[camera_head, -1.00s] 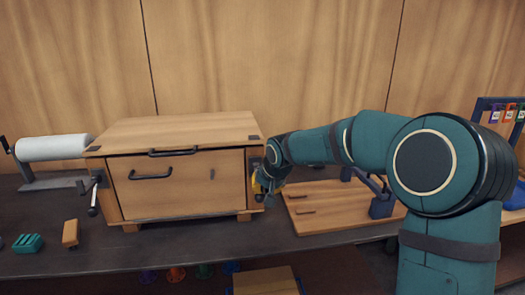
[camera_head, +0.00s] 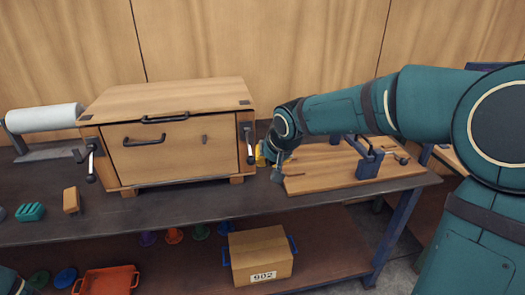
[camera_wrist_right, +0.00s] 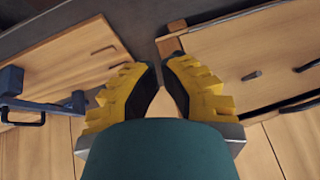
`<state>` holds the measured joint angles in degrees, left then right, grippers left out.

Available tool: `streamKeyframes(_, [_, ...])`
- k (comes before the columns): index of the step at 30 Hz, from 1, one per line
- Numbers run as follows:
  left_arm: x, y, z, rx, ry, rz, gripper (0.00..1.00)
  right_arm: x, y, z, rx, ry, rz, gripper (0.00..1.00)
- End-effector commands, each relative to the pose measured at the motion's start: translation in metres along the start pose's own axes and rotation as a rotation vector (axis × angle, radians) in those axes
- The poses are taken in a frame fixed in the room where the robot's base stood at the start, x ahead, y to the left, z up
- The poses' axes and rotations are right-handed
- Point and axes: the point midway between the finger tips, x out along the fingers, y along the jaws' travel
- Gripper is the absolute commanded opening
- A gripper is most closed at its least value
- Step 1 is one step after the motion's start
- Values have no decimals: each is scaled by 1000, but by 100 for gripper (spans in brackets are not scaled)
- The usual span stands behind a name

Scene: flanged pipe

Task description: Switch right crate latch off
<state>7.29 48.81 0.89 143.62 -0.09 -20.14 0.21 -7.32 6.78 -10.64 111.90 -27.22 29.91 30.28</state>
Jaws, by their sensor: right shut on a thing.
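The wooden crate (camera_head: 170,165) stands on the dark workbench, with a dark handle on its front panel. The right crate latch (camera_head: 249,145) is at its front right edge, its lever hanging down. The left crate latch (camera_head: 91,163) hangs down at the front left edge. My right gripper (camera_head: 260,156) has yellow fingers and is at the crate's right front corner, right beside the right latch. In the right wrist view, its fingers (camera_wrist_right: 162,66) are close together at the crate's edge; the contact itself is hidden. My left gripper is not in view.
A wooden board (camera_head: 325,177) with a blue clamp (camera_head: 369,160) lies right of the crate. A white roll (camera_head: 45,118) is at the left. A teal block (camera_head: 30,212) and a wooden block (camera_head: 71,200) lie in front. A box (camera_head: 260,255) is on the shelf below.

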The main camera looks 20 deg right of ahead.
Motion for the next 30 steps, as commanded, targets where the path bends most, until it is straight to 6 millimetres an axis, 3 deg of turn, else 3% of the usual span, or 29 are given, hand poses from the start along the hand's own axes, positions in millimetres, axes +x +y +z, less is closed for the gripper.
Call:
streamKeyframes(7, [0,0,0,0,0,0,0,-16,4,21,1,0,-1,0])
streamKeyframes(24, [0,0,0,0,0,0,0,-17,5,23,1,1,-1,0])
streamKeyframes(27, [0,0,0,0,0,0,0,-11,2,27,-5,-10,-5,0])
streamKeyframes(30, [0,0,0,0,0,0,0,13,-6,45,-29,-49,-25,0])
